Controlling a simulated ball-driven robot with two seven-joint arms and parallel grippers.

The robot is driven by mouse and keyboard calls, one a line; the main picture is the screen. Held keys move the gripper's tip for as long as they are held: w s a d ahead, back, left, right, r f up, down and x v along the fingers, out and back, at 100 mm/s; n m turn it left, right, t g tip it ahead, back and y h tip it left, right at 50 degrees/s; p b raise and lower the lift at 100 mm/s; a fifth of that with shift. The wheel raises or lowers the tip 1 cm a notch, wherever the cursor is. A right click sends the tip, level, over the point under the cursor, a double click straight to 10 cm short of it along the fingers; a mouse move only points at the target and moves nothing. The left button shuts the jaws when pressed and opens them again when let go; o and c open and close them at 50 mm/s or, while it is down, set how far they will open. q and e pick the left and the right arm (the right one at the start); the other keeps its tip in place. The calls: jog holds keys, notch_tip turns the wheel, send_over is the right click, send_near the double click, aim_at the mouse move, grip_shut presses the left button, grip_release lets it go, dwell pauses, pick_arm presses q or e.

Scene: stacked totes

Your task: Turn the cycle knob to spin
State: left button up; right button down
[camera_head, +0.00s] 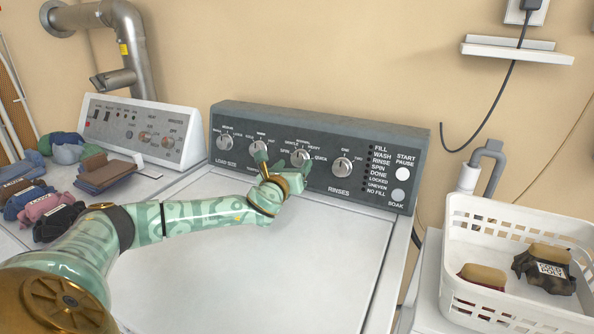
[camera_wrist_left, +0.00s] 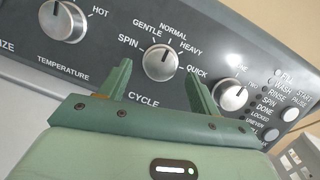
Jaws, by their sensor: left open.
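The cycle knob (camera_head: 300,157) is a round silver dial on the dark washer panel. It also shows in the left wrist view (camera_wrist_left: 160,62), under the labels SPIN, GENTLE, NORMAL, HEAVY and QUICK. Its pointer appears to face upward, near NORMAL, but the exact setting is hard to tell. My left gripper (camera_head: 283,164) is open and empty in front of the panel. In the left wrist view its green fingers (camera_wrist_left: 158,72) are spread, one to each side of the knob's lower part. I see no contact with the knob. My right gripper is not in view.
The temperature knob (camera_wrist_left: 63,21) is left of the cycle knob and the rinses knob (camera_head: 342,166) is right of it. Start and soak buttons sit farther right. The washer lid (camera_head: 250,275) is clear. A white basket (camera_head: 516,215) with bundles stands right; folded cloths (camera_head: 104,172) lie left.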

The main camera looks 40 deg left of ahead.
pick_arm(q)
jog(key=shift+x, duration=0.75)
jog(key=c, duration=1)
jog(key=shift+r, duration=0.1)
